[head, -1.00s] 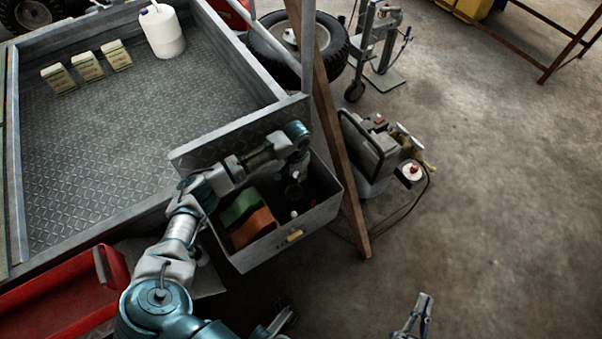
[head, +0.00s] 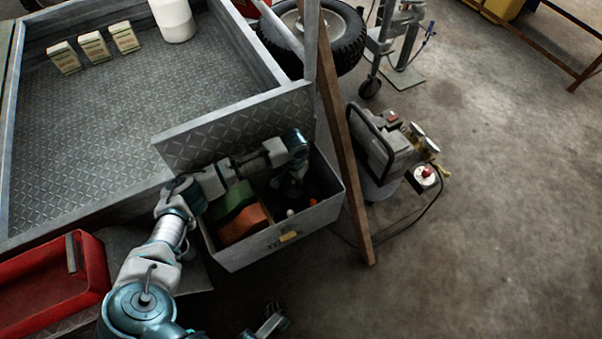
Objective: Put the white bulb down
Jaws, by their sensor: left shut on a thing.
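My left gripper (head: 293,193) reaches down into an open grey metal box (head: 240,262) at the trailer's near corner. It is dark and partly lost in the box's shadow. A small white rounded thing (head: 290,212), which looks like the white bulb, shows at its fingertips. The gripper is shut on it, low inside the box. Whether the bulb touches the box floor cannot be told.
The box also holds a green block (head: 234,201), an orange block (head: 243,224) and a small red-and-white item (head: 313,201). A wooden post (head: 345,150) leans beside it. A red tray (head: 50,290) lies left. A grey machine (head: 385,150) stands right, with open floor beyond.

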